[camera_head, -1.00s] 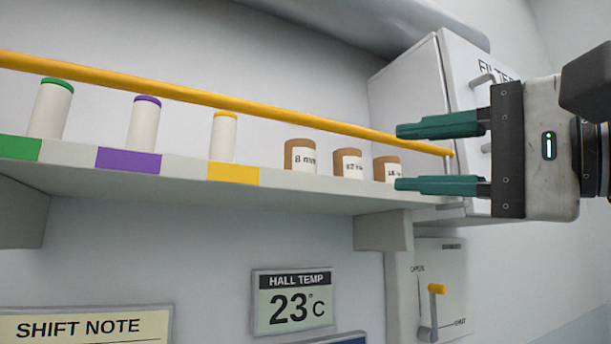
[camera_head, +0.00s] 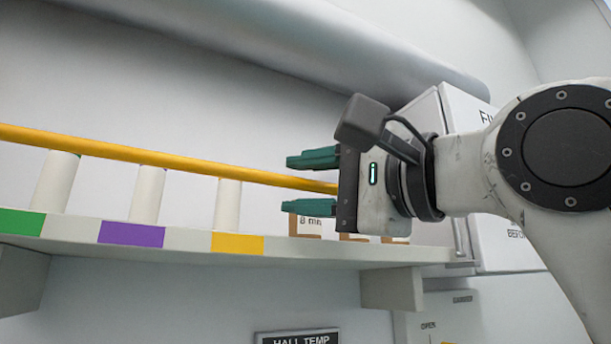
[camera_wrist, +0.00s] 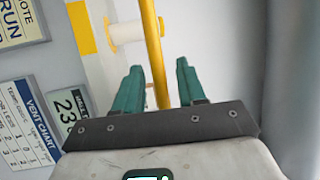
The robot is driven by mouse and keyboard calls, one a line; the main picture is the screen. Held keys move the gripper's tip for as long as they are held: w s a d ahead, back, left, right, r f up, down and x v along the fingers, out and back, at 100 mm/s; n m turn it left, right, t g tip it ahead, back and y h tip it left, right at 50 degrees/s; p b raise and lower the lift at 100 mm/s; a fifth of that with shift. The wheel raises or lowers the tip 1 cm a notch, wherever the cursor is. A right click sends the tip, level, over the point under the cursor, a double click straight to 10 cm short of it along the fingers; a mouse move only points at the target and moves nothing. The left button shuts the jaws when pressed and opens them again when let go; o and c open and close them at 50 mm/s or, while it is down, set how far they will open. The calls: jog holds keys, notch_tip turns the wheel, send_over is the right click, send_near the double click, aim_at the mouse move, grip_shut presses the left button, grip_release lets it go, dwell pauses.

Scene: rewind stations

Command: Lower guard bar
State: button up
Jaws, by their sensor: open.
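The guard bar (camera_head: 130,153) is a long yellow bar running along the shelf front, across the tops of the white rolls in the head view. In the wrist view the bar (camera_wrist: 152,45) runs up the picture between my fingers. My gripper (camera_head: 287,184) is open, its green fingers above and below the bar near its right part. In the wrist view the gripper (camera_wrist: 160,65) shows a gap at each side of the bar. The bar's right end is hidden behind my gripper.
The shelf (camera_head: 340,252) has green, purple and yellow patches with white rolls (camera_head: 147,193) above them. Brown cores (camera_head: 307,226) stand close under my lower finger. A white cabinet (camera_head: 515,258) is at the right, partly behind my arm. A large grey pipe (camera_head: 330,45) runs above.

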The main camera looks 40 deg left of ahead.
jog(key=shift+a, duration=0.2)
grip_shut()
dwell(0.3)
